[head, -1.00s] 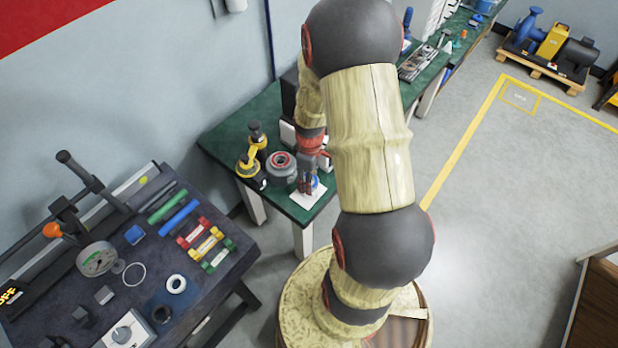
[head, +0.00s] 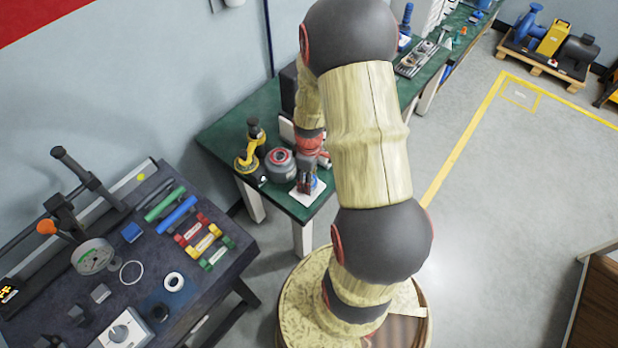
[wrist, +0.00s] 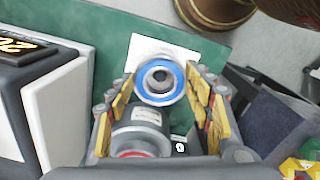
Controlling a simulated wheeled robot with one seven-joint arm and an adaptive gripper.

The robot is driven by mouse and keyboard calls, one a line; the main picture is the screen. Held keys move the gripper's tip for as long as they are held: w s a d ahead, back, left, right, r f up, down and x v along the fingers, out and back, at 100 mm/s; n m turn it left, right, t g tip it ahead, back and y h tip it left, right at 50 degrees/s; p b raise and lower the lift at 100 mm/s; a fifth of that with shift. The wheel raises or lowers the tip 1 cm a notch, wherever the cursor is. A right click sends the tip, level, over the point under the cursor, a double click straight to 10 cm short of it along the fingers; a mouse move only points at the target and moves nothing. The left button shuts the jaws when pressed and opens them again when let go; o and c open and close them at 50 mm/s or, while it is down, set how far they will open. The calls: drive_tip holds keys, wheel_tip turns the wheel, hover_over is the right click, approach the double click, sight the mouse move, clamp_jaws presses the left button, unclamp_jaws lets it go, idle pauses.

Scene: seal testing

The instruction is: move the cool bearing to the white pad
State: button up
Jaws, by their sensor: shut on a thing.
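The bearing (wrist: 160,82) is a ring with a blue face and a dark bore, held between the fingertips of my gripper (wrist: 161,88) in the wrist view. My gripper is shut on it. The white pad (wrist: 143,48) lies on the green bench just beyond the bearing, which covers part of it in this view. In the head view my gripper (head: 307,184) is over the white pad (head: 312,194), with a bit of blue showing at its fingers. I cannot tell whether the bearing touches the pad.
A grey round device with a red ring (head: 281,163) stands left of the pad on the green bench (head: 238,128), beside a yellow and black tool (head: 249,150). A dark workbench (head: 150,250) with gauges, coloured parts and a white ring is at the left.

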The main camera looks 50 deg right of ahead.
drive_tip(key=shift+f+b, duration=0.35)
drive_tip(key=shift+f, duration=0.2)
idle(0.6)
drive_tip(key=o, duration=1.5)
wheel_tip(320, 180, up, 8)
drive_tip(key=p, duration=0.6)
